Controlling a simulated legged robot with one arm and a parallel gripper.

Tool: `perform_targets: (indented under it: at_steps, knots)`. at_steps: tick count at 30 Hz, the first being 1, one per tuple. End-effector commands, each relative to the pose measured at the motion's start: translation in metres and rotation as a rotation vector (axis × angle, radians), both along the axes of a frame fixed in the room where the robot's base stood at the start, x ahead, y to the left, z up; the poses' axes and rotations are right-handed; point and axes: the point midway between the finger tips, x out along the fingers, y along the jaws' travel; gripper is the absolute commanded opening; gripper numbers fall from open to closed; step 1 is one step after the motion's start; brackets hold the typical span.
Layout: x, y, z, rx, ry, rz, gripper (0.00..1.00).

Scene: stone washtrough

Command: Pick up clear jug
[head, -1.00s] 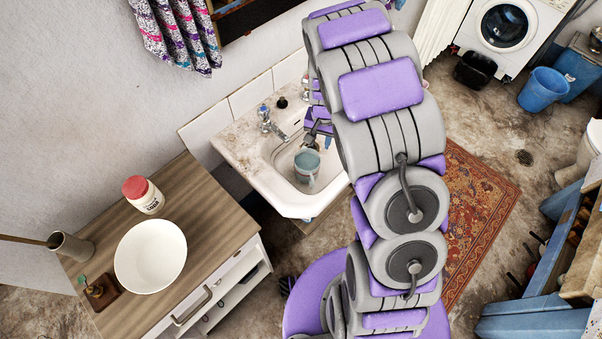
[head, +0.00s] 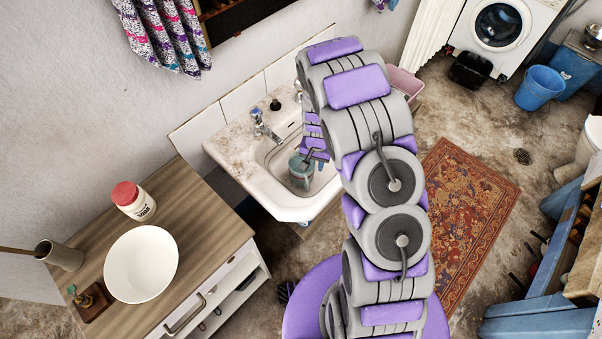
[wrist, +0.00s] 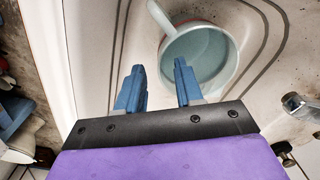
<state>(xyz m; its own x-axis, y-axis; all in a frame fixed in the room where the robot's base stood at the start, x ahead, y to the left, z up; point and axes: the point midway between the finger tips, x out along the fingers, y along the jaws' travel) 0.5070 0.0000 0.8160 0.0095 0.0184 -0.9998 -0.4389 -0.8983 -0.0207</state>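The clear jug (wrist: 200,55) is a round, pale blue-green see-through vessel with a handle (wrist: 160,18) at its upper left in the wrist view. It sits in the white sink basin. In the head view the jug (head: 301,172) shows at the sink, partly behind my arm. My gripper (wrist: 158,72) has two blue fingers spread apart with nothing between them. Its right fingertip lies over the near-left rim of the jug in the picture; whether it touches cannot be told. In the head view the gripper is mostly hidden by my arm.
The sink (head: 275,197) has a tap (head: 262,124) at its back left. A wooden-topped cabinet (head: 180,195) stands to the left with a white bowl (head: 141,264) and a red-lidded jar (head: 134,200). A patterned rug (head: 462,215) lies on the floor at right.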

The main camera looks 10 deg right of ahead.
Motion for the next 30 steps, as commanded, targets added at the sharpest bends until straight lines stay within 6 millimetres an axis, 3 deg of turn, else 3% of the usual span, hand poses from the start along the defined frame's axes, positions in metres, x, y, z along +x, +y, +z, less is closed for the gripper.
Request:
perform_targets:
  at_steps: [10, 18, 30]
  knots:
    - [0.002, 0.007, -0.045, -0.006, 0.002, 0.0, 0.36]
    - [0.002, 0.005, -0.048, -0.002, 0.0, 0.0, 0.36]
    - [0.002, 0.005, -0.048, -0.003, 0.0, 0.0, 0.0]
